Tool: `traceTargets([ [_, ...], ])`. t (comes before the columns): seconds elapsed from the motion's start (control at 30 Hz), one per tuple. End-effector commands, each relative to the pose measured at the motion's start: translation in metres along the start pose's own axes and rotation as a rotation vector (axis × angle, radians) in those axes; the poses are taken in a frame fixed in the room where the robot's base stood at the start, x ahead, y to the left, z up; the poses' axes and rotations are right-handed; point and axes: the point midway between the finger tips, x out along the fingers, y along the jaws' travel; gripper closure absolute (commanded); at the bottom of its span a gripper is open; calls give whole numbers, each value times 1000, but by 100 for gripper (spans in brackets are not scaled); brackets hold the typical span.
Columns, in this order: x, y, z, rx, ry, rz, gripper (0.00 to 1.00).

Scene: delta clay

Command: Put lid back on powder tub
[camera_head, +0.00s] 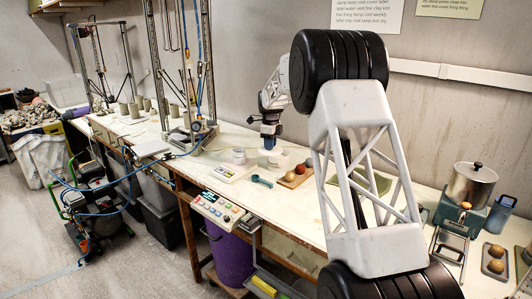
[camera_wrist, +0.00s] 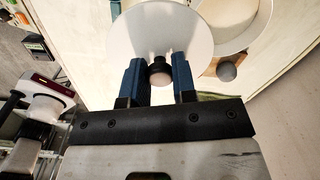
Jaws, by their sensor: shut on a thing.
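In the head view my gripper (camera_head: 270,143) is low over the bench, close to the white tub (camera_head: 279,161). The height of the lid above the bench cannot be told.
A wooden tray with balls (camera_head: 296,175) stands just right of the tub; its grey ball (camera_wrist: 227,71) shows in the wrist view. Another white round container (camera_head: 238,156), a scale (camera_head: 228,172) and a teal scoop (camera_head: 261,181) lie left and in front. The bench (camera_head: 222,144) has bare patches.

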Motion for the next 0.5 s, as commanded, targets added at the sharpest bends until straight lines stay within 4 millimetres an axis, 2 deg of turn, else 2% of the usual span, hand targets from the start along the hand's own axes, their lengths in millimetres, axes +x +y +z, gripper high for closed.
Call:
traceTargets([
  [0.03, 0, -11, 0, 3, 0, 0, 96],
  [0.3, -9, -56, -4, 14, 0, 0, 96],
  [0.5, -13, -79, -6, 19, 0, 0, 96],
])
